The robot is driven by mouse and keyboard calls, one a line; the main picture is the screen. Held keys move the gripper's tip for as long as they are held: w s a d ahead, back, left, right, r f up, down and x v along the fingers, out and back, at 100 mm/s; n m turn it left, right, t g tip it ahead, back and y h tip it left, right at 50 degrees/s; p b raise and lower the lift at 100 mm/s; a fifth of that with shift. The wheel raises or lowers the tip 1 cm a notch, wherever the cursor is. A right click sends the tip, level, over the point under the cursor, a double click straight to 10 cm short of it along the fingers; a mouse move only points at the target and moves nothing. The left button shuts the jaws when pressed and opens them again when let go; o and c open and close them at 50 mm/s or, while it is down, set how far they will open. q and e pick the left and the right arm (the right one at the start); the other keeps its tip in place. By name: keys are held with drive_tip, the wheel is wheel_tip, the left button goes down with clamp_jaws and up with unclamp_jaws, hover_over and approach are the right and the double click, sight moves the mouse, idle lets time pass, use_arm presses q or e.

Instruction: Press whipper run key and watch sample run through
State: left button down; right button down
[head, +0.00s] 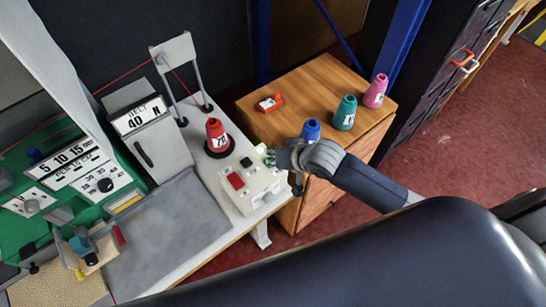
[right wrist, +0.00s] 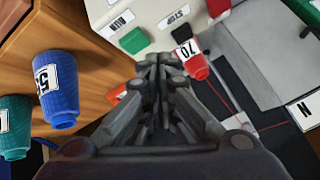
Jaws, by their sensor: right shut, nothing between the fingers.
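The white control box (head: 250,190) stands at the table's right edge. In the right wrist view its green key (right wrist: 133,40) sits beside a RUN label (right wrist: 122,19), and a red key (right wrist: 218,7) sits near a STOP label (right wrist: 173,16). My right gripper (head: 272,157) is shut and empty, its tips at the green key's corner of the box; I cannot tell whether they touch the key. The closed fingers also show in the right wrist view (right wrist: 152,62). The green whipping machine (head: 75,165) and a tan rug sample (head: 60,287) are at the left. My left gripper is out of view.
A red thread cone (head: 218,138) stands behind the box, its thread running up over a grey stand (head: 176,48). The wooden cabinet (head: 300,85) at right holds blue (head: 311,129), teal (head: 345,112) and pink (head: 376,90) cones. Open red floor lies right of it.

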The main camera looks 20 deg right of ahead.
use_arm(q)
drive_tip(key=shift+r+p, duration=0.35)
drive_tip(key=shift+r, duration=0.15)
use_arm(e)
drive_tip(key=w+d+r+m, duration=0.1)
drive_tip(key=w+r+m, duration=0.1)
drive_tip(key=r, duration=0.3)
drive_tip(key=shift+w+d+r+t+y, duration=0.2)
drive_tip(key=shift+w+t+y, duration=0.15)
drive_tip(key=shift+w, duration=0.4)
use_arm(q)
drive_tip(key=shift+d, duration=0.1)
